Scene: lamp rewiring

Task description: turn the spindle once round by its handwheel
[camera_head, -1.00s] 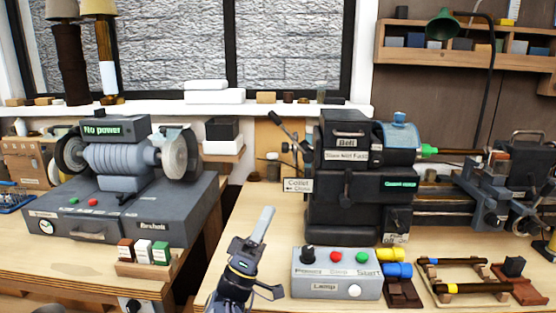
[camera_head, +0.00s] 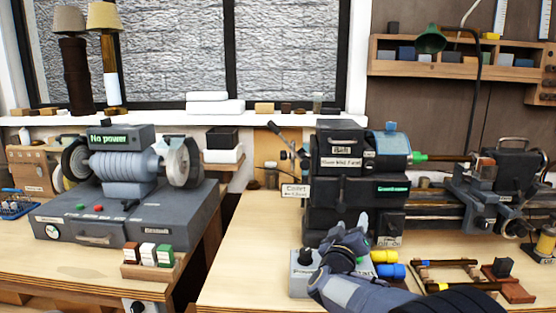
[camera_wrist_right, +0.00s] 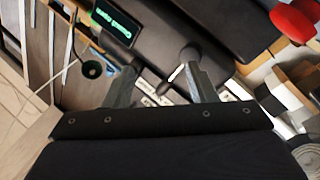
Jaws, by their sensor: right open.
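The lathe headstock (camera_head: 330,190) is a black, stacked block with a belt cover on top. A green tip (camera_head: 418,158) shows at its right side, on the spindle line. I cannot make out a handwheel for certain; the headstock's left end is turned away from view. My right gripper (camera_head: 364,230) is in front of the headstock's lower part, above the control box. In the right wrist view the right gripper (camera_wrist_right: 160,72) has its fingers apart, with a small dark-knobbed lever (camera_wrist_right: 190,54) near one fingertip. My left gripper is not in view.
The control box (camera_head: 303,280) is partly hidden by my right arm. A collet lever (camera_head: 287,145) sticks up left of the headstock. Yellow and blue cylinders (camera_head: 391,271) and small trays lie to the right. Bare bench (camera_head: 250,250) is free at left.

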